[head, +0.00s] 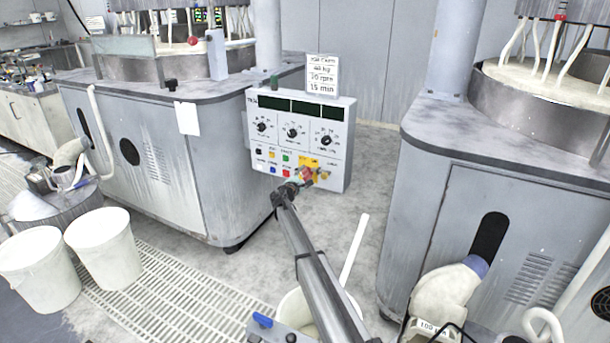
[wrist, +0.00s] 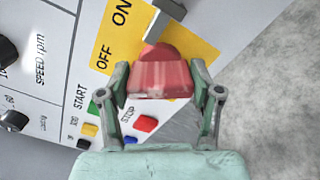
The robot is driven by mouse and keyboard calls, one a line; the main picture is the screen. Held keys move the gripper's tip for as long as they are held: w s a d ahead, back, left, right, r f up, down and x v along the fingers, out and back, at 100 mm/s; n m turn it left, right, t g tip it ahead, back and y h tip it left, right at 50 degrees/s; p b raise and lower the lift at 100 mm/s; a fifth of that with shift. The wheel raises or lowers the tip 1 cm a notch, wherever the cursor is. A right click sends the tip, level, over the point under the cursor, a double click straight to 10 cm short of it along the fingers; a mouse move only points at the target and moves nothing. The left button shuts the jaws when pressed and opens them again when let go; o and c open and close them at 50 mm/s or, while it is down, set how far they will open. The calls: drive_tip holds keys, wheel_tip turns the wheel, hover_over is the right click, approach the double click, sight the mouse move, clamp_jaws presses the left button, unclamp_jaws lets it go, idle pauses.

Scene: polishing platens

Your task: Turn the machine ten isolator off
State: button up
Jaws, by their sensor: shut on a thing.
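The machine's grey control panel (head: 338,165) stands in the middle of the head view. At its lower right is a yellow isolator plate (head: 318,161), with ON and OFF printed on it in the wrist view (wrist: 106,40). The red isolator handle (wrist: 160,77) sits over the plate, between my fingers. My gripper (wrist: 160,84) is shut on the red handle, one finger on each side. In the head view my gripper (head: 300,184) reaches the panel from below and partly hides the isolator. I cannot tell for sure which label the handle points to.
A grey metal piece (wrist: 162,14) stands out just above the handle. A second machine cabinet (head: 425,170) stands to the right. White buckets (head: 103,250) stand at the left.

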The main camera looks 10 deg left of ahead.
drive_tip(key=shift+s+d+n+p, duration=0.2)
drive_tip(key=shift+n+p, duration=0.35)
drive_tip(key=shift+n, duration=0.55)
drive_tip(key=o, duration=1.1)
drive_tip(key=shift+r, duration=0.1)
drive_tip(key=shift+o, duration=0.2)
drive_tip(key=shift+a, duration=0.1)
drive_tip(key=shift+a, duration=0.1)
drive_tip(key=v, duration=1.2)
